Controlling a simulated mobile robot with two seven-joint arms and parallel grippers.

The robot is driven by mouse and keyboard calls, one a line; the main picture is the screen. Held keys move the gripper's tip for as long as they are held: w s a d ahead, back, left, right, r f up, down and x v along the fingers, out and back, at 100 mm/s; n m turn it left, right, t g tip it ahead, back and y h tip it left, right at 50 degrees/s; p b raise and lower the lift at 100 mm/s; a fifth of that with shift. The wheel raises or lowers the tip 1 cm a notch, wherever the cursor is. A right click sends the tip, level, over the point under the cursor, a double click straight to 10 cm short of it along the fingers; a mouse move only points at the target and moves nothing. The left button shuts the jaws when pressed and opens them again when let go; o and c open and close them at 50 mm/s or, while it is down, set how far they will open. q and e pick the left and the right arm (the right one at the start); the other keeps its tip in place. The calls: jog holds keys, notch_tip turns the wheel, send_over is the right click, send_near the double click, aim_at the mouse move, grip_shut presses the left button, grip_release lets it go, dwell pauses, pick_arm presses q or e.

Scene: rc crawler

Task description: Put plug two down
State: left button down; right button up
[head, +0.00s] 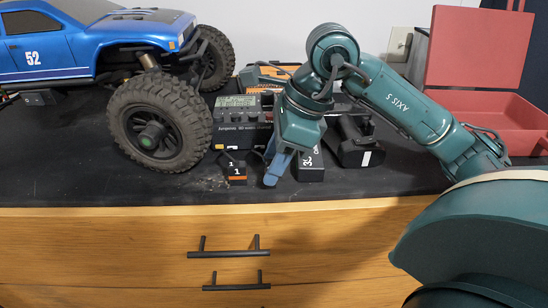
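My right gripper (274,178) points down at the front of the black bench top, its blue-grey fingers low between two small black plugs. Plug one (237,170), with a "1" and an orange stripe, is just left of the fingers. A black plug marked "3" (309,167) is just right of them. I cannot make out plug two; the fingers and wrist may hide it. I cannot tell whether the fingers are open or shut, or hold anything. My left gripper is not in view.
A black charger (240,122) stands behind the plugs, and a black battery pack (357,145) is to the right. The blue crawler (60,48) fills the left, its big wheel (150,132) near plug one. An open red toolbox (500,115) is at the right.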

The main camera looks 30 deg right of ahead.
jog(key=shift+o, duration=0.8)
jog(key=shift+r, duration=0.25)
jog(key=v, duration=1.2)
jog(key=shift+p, duration=0.45)
jog(key=shift+a, duration=0.1)
